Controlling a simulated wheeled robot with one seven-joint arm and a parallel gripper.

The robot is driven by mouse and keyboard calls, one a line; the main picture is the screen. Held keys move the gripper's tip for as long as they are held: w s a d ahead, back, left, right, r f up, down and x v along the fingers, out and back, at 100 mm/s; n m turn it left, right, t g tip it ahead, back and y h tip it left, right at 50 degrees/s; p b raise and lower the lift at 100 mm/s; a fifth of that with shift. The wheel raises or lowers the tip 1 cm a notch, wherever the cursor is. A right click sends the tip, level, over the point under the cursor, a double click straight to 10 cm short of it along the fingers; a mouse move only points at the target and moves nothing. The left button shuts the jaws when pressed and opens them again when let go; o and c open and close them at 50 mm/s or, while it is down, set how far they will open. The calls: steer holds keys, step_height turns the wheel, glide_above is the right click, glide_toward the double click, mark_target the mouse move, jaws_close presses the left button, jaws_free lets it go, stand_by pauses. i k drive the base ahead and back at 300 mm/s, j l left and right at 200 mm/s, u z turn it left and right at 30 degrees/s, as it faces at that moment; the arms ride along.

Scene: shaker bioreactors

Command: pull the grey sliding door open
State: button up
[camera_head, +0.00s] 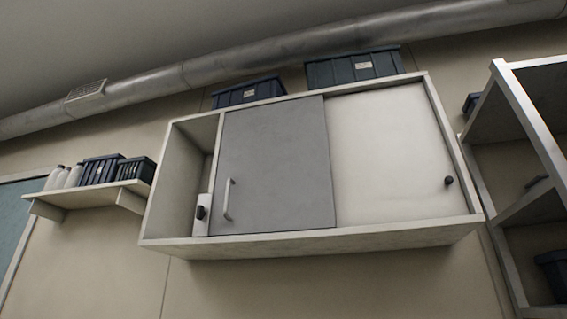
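The grey sliding door (277,165) is in the wall cabinet (330,234), near the middle of the view. It covers the cabinet's centre-left part. A light bar handle (228,199) stands upright near its left edge. To its left the cabinet is open, and a pale panel edge with a dark knob (202,212) shows low in that gap. A white panel (390,150) with a dark round knob (448,180) fills the right side. My gripper is not in view.
Dark blue bins (353,68) sit on top of the cabinet. A small shelf (88,192) with bins and white bottles is on the left wall. An open shelving unit (528,110) stands close at right. A duct (250,55) runs above. The wall below the cabinet is clear.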

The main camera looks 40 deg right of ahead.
mark_target(274, 175)
steer(key=j+z, duration=0.15)
steer(key=z, duration=0.35)
steer(key=j+z, duration=0.15)
steer(key=z, duration=0.3)
steer(key=k+j+z, duration=0.1)
steer(key=z, duration=0.4)
steer(key=j+z, duration=0.1)
steer(key=z, duration=0.35)
steer(key=i+j, duration=0.15)
steer(key=j, duration=0.25)
steer(key=i+j+u, duration=0.1)
steer(key=j, duration=0.3)
steer(key=i+j, duration=0.25)
steer(key=j, duration=0.15)
steer(key=i+j+u, duration=0.1)
steer(key=j, duration=0.3)
steer(key=i, duration=0.05)
